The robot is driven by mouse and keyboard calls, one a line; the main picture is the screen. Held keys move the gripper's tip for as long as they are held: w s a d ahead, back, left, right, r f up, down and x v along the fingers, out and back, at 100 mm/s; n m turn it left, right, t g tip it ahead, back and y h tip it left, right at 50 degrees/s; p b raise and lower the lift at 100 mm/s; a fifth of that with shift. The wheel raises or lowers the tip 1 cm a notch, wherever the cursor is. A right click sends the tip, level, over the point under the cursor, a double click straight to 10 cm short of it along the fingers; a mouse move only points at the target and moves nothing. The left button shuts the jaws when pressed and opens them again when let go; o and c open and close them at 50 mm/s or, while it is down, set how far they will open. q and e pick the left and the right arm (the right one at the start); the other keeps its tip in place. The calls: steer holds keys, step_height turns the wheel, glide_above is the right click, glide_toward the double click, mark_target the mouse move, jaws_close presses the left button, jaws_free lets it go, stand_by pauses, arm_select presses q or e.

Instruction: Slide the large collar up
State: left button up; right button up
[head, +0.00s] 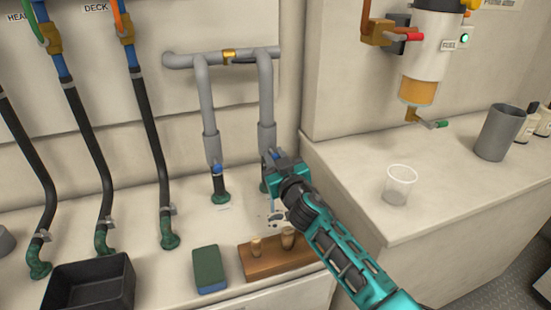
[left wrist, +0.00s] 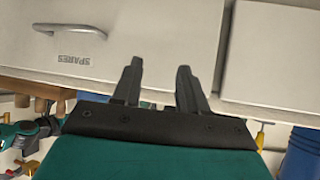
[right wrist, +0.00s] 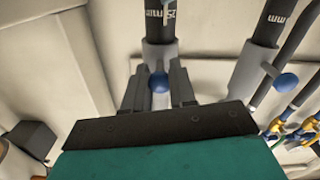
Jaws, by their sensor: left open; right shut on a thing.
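Two grey pipes come down the wall, each ending in a wider grey collar with a blue knob. The right-hand collar (head: 267,138) is at my right gripper (head: 275,158). In the right wrist view, the gripper (right wrist: 158,78) is shut on this collar's blue knob (right wrist: 158,84). The grey collar body (right wrist: 160,55) lies beyond it, around a black stub (right wrist: 163,20) with a size mark in "mm". The other collar (head: 211,147) stands to the left above a black stub in a green base (head: 220,196). My left gripper (left wrist: 158,66) is open and empty, before a drawer front marked SPARES (left wrist: 110,50).
Black hoses (head: 150,140) stand to the left. A black bin (head: 92,285), a green sponge block (head: 209,270) and a wooden block (head: 262,265) with pegs lie in front. The right counter holds a clear cup (head: 398,185) and a grey tumbler (head: 498,132).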

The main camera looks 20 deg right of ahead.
jaws_close()
step_height(320, 180, up, 7)
steer(key=p, duration=0.6)
steer(key=shift+f, duration=0.1)
steer(key=o, duration=0.9)
jaws_free()
steer(key=shift+f, duration=0.1)
steer(key=shift+s, duration=0.1)
steer(key=s, duration=1.2)
steer(key=shift+s+d, duration=0.2)
steer(key=shift+s, duration=0.15)
